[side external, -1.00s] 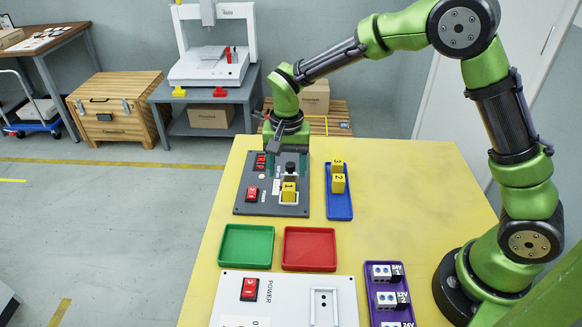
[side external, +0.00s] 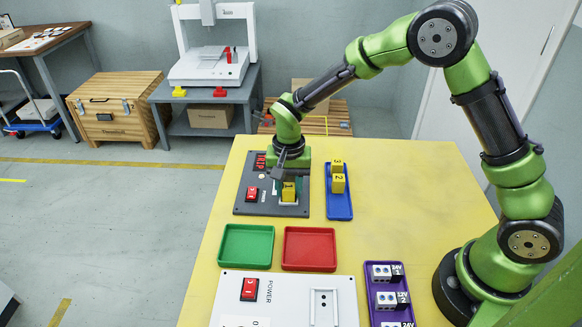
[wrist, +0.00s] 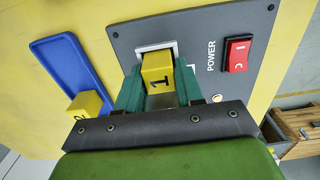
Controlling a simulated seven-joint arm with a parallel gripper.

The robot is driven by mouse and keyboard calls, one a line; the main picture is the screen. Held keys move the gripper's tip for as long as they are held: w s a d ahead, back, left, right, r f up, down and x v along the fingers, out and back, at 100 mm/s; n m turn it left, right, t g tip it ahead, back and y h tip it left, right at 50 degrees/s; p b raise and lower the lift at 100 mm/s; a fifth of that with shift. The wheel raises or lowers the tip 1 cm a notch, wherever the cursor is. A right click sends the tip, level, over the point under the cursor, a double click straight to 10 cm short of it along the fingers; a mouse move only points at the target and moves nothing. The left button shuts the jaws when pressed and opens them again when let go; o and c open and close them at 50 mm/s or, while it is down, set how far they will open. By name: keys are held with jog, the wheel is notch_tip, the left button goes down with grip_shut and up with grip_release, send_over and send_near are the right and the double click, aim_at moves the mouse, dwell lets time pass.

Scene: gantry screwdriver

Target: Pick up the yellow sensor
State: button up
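The yellow sensor marked 1 (wrist: 157,72) sits upright in a white-framed socket on the dark grey panel (side external: 248,200). It also shows in the side external view (side external: 289,194), partly covered by my gripper. My gripper (wrist: 158,80) points down over it, with one green finger on each side of the sensor. The fingers look open, with narrow gaps to the sensor's sides. The finger ends beside the socket are hard to make out in the side external view (side external: 289,184).
A blue tray (side external: 340,208) beside the panel holds yellow sensors marked 2 and 3. A red power switch (wrist: 237,54) is on the panel. Empty green (side external: 246,263) and red (side external: 309,266) trays lie in front. The table's right side is clear.

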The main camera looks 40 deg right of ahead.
grip_shut()
